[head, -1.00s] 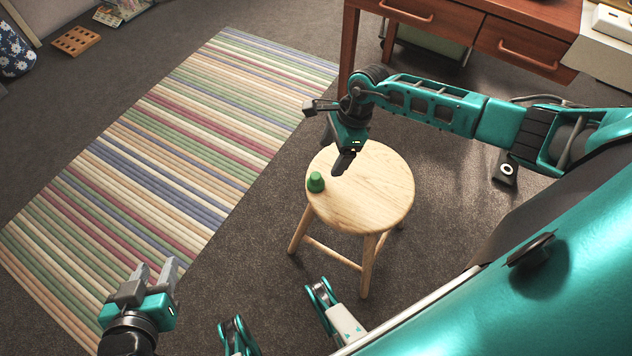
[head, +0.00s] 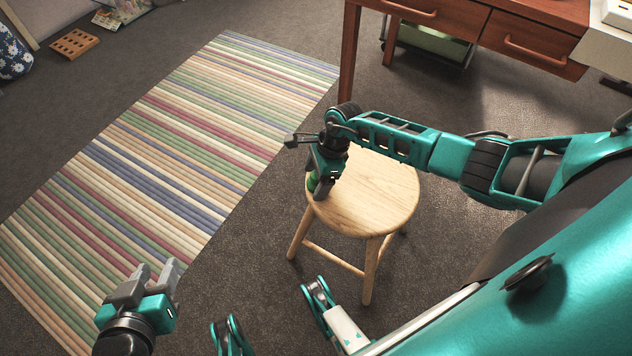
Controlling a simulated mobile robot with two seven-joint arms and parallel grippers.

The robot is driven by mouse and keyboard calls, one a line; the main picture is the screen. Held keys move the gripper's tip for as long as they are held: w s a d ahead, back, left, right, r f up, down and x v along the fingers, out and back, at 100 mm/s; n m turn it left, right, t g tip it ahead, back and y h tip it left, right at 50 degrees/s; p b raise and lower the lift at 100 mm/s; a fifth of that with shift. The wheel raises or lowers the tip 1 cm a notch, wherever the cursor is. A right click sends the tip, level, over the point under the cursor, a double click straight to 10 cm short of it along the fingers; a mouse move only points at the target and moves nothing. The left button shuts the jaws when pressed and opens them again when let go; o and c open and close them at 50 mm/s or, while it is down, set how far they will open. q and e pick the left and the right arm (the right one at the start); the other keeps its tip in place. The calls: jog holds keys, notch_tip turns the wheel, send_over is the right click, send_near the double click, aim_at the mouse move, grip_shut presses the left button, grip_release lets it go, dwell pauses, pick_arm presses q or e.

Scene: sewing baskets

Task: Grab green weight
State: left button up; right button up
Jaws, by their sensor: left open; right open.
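The green weight (head: 311,181) stands near the left edge of the round wooden stool's seat (head: 372,195). Most of it is hidden behind my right gripper (head: 320,190), with only a strip of green showing. My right gripper is open and points down at the weight, with a dark finger just in front of it. I cannot tell whether the fingers touch the weight or sit around it. My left gripper (head: 158,272) is open and empty at the lower left, well away from the stool.
A striped rug (head: 170,150) covers the floor left of the stool. A reddish wooden desk (head: 465,25) with drawers stands behind. The rest of the stool seat is bare. A perforated wooden block (head: 76,44) lies far left.

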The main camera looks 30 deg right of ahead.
jog(key=c, duration=1.3)
jog(key=shift+r, duration=0.1)
